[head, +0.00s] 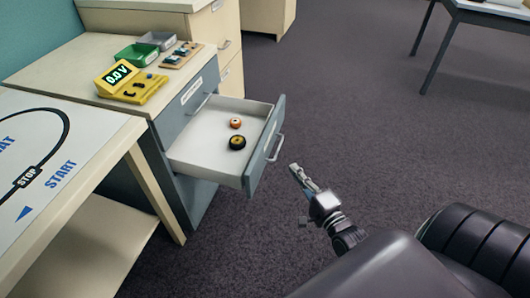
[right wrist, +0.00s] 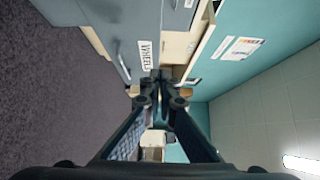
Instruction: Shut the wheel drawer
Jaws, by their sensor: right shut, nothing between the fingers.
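The wheel drawer (head: 262,150) is pulled out of the grey-blue cabinet (head: 184,115), with its front facing right. It has a metal bar handle (head: 276,148). An orange wheel (head: 235,123) and a dark wheel with a yellow hub (head: 237,142) lie inside it. My right gripper (head: 296,170) is shut and empty, in the air to the right of the drawer front, apart from it in the head view. In the right wrist view its fingertips (right wrist: 162,77) are together, beside a label reading "WHEELS" (right wrist: 146,55). My left gripper is not in view.
On the cabinet top stand a yellow meter (head: 130,82), a green tray (head: 138,54), a grey tray (head: 157,40) and a small board (head: 181,55). A printed track table (head: 75,125) stands at the left. Dark carpet (head: 370,120) is clear to the right.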

